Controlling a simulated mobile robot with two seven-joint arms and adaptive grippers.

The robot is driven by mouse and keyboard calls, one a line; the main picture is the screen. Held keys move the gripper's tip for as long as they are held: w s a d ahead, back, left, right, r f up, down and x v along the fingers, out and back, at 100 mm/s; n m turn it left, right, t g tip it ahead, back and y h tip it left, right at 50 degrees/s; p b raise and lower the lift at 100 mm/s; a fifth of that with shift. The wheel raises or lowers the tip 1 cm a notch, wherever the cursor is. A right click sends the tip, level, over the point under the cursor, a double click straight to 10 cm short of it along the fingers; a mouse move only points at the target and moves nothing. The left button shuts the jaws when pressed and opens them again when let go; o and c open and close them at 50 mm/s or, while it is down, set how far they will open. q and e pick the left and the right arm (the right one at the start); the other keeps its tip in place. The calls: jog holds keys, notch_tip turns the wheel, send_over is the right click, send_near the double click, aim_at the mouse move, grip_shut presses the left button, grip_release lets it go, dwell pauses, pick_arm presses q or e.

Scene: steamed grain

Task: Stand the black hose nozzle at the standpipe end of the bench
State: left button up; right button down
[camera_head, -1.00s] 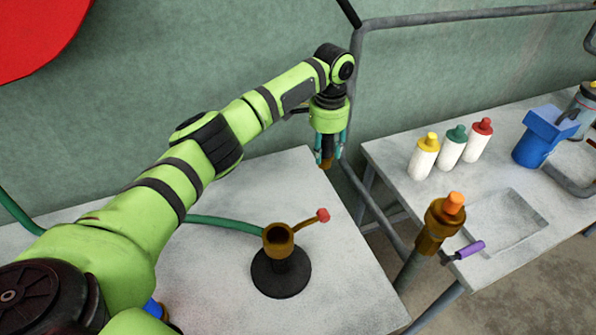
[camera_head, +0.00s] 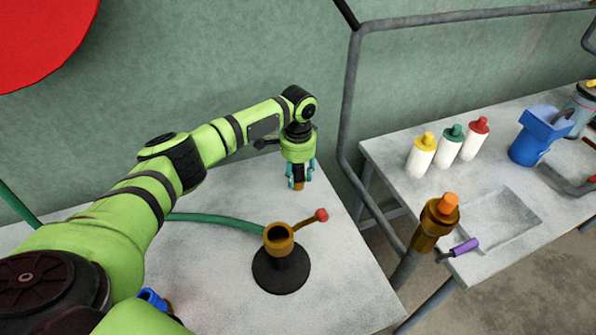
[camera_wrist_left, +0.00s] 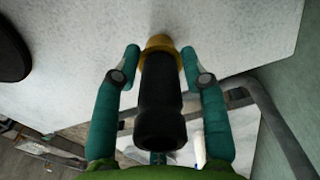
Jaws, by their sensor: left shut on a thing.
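My left gripper (camera_head: 300,180) is shut on the black hose nozzle (camera_wrist_left: 160,100), with teal fingers on either side of it. In the wrist view the nozzle is a black cylinder with a brass end (camera_wrist_left: 160,42) toward the white bench (camera_head: 345,275). A grey standpipe with a brass head (camera_head: 428,228) and orange top stands just off the bench's right edge. My right gripper is not in view.
A brass fitting (camera_head: 279,240) on a round black base stands on the bench, with a red-tipped lever and green hose (camera_head: 215,220). A blue object (camera_head: 152,299) lies near my arm. Another table (camera_head: 395,165) holds three bottles (camera_head: 448,147) and a blue item (camera_head: 540,135).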

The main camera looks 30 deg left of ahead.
pick_arm(q)
jog(key=shift+f, duration=0.1)
jog(key=o, duration=1.3)
notch_tip(320, 180, up, 12)
jog(key=shift+r+b, duration=0.15)
jog(key=shift+b, duration=0.65)
